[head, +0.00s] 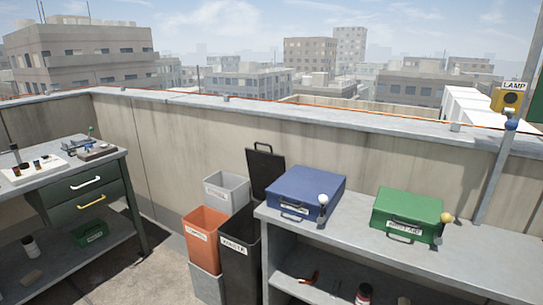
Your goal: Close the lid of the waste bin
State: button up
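The waste bin appears to be the tall black bin (239,252) with a white label, standing on the floor against the left end of the grey bench. Its black lid (266,172) stands open, nearly upright at the back of the bin, with a handle at its top edge. The bench and the blue box hide part of the bin's right side. My gripper is not in view.
An orange bin (202,232) and a light grey bin (226,188) stand close beside the black bin. A blue box (306,188) and a green box (407,213) sit on the bench (470,265). A drawer workbench (80,172) stands left; floor between is clear.

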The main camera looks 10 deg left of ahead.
aim_at(265, 168)
jog(key=u, duration=1.3)
jog(key=i, duration=1.15)
jog(key=z, duration=1.25)
